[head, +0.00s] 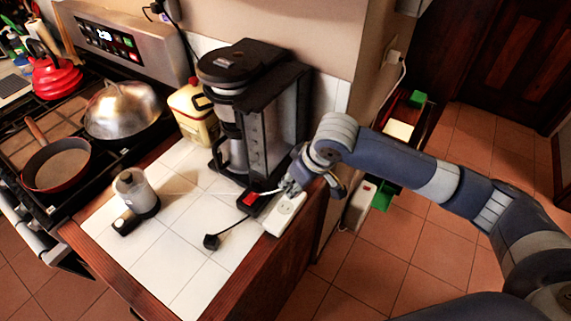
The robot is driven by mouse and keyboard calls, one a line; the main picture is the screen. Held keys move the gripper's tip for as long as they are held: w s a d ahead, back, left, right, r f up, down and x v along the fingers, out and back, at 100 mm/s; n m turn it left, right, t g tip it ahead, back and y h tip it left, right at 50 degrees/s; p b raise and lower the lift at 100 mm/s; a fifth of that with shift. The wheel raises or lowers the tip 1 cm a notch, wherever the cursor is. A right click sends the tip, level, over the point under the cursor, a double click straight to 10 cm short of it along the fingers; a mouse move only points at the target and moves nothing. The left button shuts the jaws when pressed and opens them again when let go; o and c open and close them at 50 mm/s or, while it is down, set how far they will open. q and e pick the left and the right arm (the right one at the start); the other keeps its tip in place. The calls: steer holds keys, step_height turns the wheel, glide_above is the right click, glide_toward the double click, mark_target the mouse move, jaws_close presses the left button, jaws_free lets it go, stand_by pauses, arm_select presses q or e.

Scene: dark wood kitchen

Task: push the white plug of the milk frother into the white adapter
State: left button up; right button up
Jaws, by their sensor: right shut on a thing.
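The white adapter (284,214) lies on the tiled counter near its right edge, with a round socket facing up. My right gripper (289,187) is shut just above and behind the adapter's far end. A thin white cord (262,192) runs into the fingers. The white plug itself is mostly hidden by them, and I cannot tell whether it touches the adapter. My left gripper is not in view.
A black piece with a red switch (250,198) sits left of the adapter, and a black plug (211,241) lies on the tiles. The coffee machine (255,110) stands close behind, beside a yellow container (193,115). The front tiles are clear.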

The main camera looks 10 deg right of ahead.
steer(key=a+n+p, duration=0.1)
steer(key=n+p, duration=0.1)
steer(key=p, duration=0.1)
steer(key=shift+w+a+r+g+y+p, duration=0.1)
steer(key=shift+w+a+g+y+p, duration=0.2)
steer(key=shift+a+g, duration=0.1)
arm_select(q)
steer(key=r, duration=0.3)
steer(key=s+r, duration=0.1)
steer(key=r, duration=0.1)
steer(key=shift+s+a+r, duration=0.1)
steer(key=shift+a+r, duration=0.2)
arm_select(e)
steer(key=shift+w+a+f+n, duration=0.1)
steer(key=shift+a+f+n, duration=0.1)
steer(key=shift+f+n, duration=0.2)
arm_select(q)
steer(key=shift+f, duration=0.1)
arm_select(e)
steer(key=shift+f, duration=0.1)
arm_select(q)
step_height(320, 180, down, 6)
steer(key=b, duration=0.6)
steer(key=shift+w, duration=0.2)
arm_select(e)
step_height(320, 180, down, 6)
steer(key=shift+r, duration=0.2)
arm_select(q)
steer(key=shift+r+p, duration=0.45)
steer(key=shift+p, duration=0.1)
